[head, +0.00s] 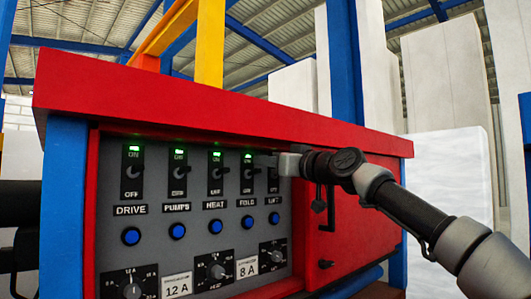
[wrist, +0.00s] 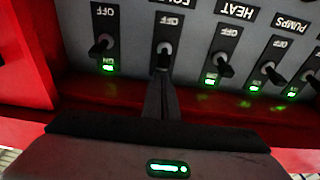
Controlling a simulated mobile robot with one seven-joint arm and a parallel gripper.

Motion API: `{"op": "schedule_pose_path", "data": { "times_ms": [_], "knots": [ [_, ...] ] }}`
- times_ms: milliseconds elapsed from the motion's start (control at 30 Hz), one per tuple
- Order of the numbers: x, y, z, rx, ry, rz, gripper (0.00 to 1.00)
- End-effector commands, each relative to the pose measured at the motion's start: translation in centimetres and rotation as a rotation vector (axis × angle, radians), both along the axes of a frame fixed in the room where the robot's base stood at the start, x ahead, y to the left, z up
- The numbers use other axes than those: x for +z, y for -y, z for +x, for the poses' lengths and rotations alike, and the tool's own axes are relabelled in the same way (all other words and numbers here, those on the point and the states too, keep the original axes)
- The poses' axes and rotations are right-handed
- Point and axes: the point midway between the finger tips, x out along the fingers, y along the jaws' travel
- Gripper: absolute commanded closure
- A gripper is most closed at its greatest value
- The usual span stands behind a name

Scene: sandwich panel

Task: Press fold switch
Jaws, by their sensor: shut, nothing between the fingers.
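The fold switch (head: 248,174) is a black toggle on a dark plate, above the FOLD label on the grey panel (head: 150,262). Its green light is lit in the head view. In the wrist view, upside down, the fold switch (wrist: 165,47) is near the top centre; the fingers cover the lower end of its plate. My gripper (head: 264,161) is shut and empty, reaching in from the right with its tip beside the top of the fold switch. In the wrist view, my gripper (wrist: 161,84) points at the fold lever. I cannot tell if they touch.
The heat switch (head: 215,174) is to its left; another switch (head: 273,178) is close on its right, partly behind my gripper. Blue buttons (head: 215,227) and knobs (head: 217,270) sit below. A red top (head: 220,105) overhangs the panel. A red door (head: 352,225) is right.

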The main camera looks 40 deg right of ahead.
Motion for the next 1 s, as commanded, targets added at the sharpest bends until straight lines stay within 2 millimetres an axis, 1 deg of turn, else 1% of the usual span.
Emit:
{"op": "schedule_pose_path", "data": {
  "times_ms": [100, 433, 567, 733, 1000],
  "knots": [
    [-0.6, -0.1, -0.1, 0.002, 0.000, -0.001, 1.00],
    [-0.7, -0.1, -0.2, 0.002, 0.001, -0.001, 1.00],
    [-1.3, -0.1, -0.2, 0.003, 0.018, 0.000, 1.00],
    [-2.7, -0.2, -0.3, 0.006, 0.099, 0.009, 1.00],
    [-3.8, -0.1, -0.5, 0.006, 0.264, 0.022, 1.00]
  ]
}}
